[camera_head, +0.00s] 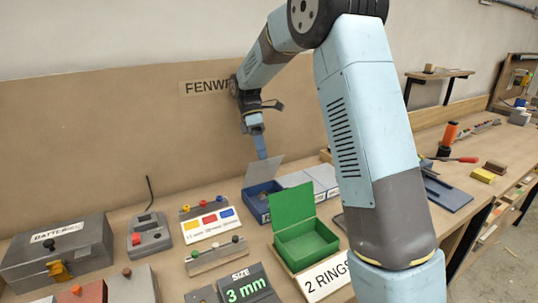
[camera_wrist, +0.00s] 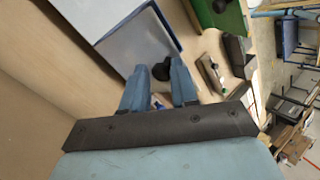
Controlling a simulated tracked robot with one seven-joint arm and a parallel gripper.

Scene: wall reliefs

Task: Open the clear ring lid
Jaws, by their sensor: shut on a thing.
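The clear ring lid (camera_head: 270,169) is a pale see-through panel on the blue box (camera_head: 252,210). It is raised and tilted up from the box. In the wrist view the lid (camera_wrist: 137,42) is a greyish panel with a black knob (camera_wrist: 162,71) near its edge. My gripper (camera_head: 262,156) is at the lid's upper edge. In the wrist view my gripper (camera_wrist: 164,75) has its two blue fingers on either side of the knob, shut on it. The inside of the blue box is mostly hidden by its walls.
An open green box (camera_head: 306,243) with its green lid raised stands in front, by a "2 RINGS" sign (camera_head: 325,277). Grey-lidded boxes (camera_head: 320,176) stand to the right. A button panel (camera_head: 210,225) and a battery box (camera_head: 57,250) stand to the left. The wall is close behind.

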